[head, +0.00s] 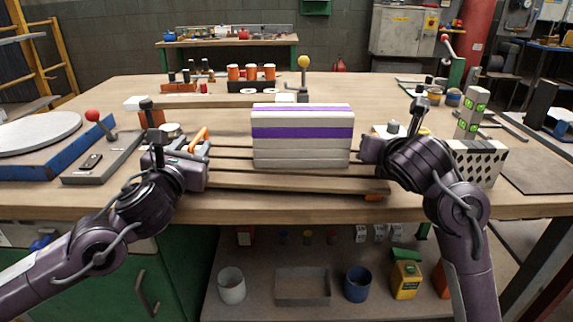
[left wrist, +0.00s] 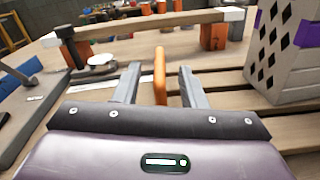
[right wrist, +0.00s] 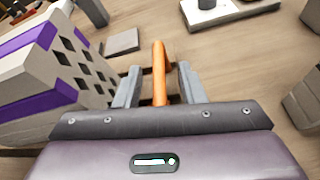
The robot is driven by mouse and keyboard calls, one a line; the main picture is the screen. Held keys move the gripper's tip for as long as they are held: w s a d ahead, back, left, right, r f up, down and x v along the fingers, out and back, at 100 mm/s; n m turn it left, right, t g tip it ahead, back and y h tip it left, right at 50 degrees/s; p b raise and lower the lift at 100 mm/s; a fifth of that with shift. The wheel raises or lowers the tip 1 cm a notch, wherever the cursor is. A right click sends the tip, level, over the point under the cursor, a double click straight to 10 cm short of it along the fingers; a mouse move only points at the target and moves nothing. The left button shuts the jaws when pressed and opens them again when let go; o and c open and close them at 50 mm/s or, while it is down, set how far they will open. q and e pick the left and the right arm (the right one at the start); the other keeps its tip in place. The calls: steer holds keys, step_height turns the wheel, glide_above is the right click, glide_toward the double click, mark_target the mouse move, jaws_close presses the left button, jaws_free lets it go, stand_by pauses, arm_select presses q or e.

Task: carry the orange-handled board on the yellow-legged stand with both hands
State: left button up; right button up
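The slatted wooden board (head: 290,183) lies level at the front of the workbench and bears a grey hollow brick (head: 302,148) with purple bands. Its left orange handle (head: 199,139) shows in the head view; its right one is hidden there by my right gripper. My left gripper (head: 200,152) is open; in the left wrist view the handle (left wrist: 160,76) stands between its fingers, with gaps both sides. My right gripper (head: 368,150) is open at the board's right end; in the right wrist view the right handle (right wrist: 159,75) stands between its fingers, apart from both. I cannot make out yellow legs; a small orange foot (head: 374,197) shows.
A pale beam (head: 215,101) on orange blocks stands behind the board. A red-knobbed lever base (head: 100,160) is left. A perforated block (head: 478,163) and a tower with green marks (head: 471,114) are right.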

arm_select(q)
jaws_close()
arm_select(e)
jaws_close()
